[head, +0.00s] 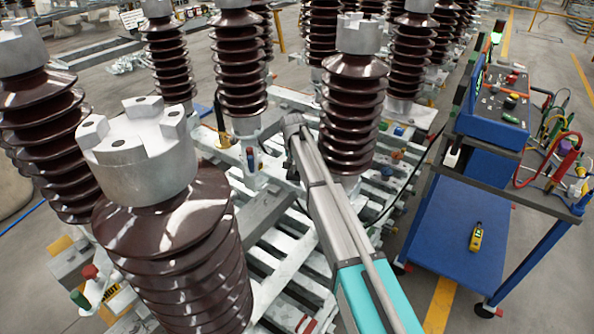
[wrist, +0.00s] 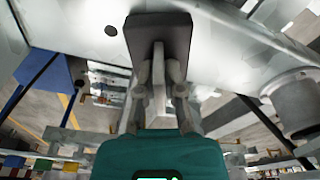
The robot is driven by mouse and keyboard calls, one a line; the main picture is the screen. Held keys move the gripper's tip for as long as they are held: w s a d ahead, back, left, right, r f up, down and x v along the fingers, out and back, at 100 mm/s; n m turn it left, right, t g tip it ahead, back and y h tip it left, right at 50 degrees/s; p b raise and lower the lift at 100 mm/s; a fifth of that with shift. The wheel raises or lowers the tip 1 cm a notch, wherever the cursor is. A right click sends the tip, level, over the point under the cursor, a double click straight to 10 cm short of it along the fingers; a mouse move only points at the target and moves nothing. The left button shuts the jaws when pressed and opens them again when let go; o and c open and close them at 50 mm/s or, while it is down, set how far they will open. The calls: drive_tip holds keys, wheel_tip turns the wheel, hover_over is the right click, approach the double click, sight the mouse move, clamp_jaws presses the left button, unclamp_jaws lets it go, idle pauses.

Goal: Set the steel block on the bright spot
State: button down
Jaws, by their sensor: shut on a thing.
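In the wrist view my gripper (wrist: 158,92) is shut, its two pale fingers on either side of a narrow light grey upright piece. This piece meets a dark, shadowed block (wrist: 156,32) at the fingertips, which looks like the steel block. The block lies against or just in front of a broad pale metal surface (wrist: 80,32); I cannot tell whether they touch. I cannot pick out the bright spot for sure in either view.
Tall ribbed insulators with metal caps (head: 140,150) crowd around my arm, one (head: 352,110) close on its right. Pale slatted frames (head: 285,255) lie below. A blue cart (head: 445,225) with cables and a yellow handset (head: 476,237) stands at the right.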

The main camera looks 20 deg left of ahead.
drive_tip(key=shift+f, duration=0.2)
idle(0.3)
drive_tip(key=c, duration=0.8)
unclamp_jaws()
drive_tip(key=shift+o, duration=0.2)
drive_tip(key=shift+r, duration=0.15)
drive_tip(key=r+p, duration=0.4)
drive_tip(key=s+r+p, duration=0.1)
drive_tip(key=r+p, duration=0.7)
drive_tip(key=shift+s, duration=0.25)
